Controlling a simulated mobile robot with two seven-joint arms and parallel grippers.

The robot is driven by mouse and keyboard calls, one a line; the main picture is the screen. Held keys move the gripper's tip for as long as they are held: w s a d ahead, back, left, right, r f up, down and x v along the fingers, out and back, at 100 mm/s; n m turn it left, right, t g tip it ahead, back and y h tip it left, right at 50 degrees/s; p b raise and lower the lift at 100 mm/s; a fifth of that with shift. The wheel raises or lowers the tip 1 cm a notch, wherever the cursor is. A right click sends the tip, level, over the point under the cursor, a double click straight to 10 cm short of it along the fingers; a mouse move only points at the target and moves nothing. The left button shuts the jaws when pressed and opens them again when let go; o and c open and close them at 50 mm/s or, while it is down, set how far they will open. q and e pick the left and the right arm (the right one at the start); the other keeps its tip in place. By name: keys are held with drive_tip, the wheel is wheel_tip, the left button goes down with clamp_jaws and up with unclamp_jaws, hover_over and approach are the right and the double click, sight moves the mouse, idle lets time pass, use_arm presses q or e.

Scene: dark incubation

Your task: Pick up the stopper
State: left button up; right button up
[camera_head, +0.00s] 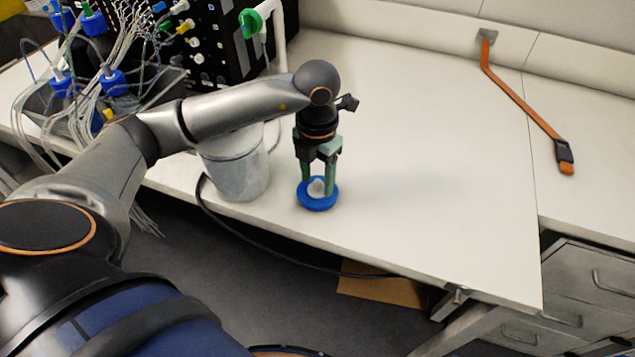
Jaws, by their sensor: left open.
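The stopper (316,187) looks like a pale rounded knob in a blue round base (318,203) on the white bench, near its front edge. My left gripper (319,188) points down over it, with its two green fingers apart on either side of the pale knob. The fingertips are at about the height of the knob; I cannot tell whether they touch it. The fingers partly hide the knob and the blue base. My right gripper is not in view.
A translucent container (236,172) stands just left of the gripper, partly behind my arm. Tubing and blue-capped bottles (112,82) crowd the left, before a black panel (205,45). An orange strap (520,100) lies at right. The bench (430,190) right of the gripper is clear.

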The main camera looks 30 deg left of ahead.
use_arm(q)
drive_tip(key=shift+f, duration=0.3)
drive_tip(key=shift+c, duration=0.3)
clamp_jaws()
drive_tip(key=shift+r, duration=0.1)
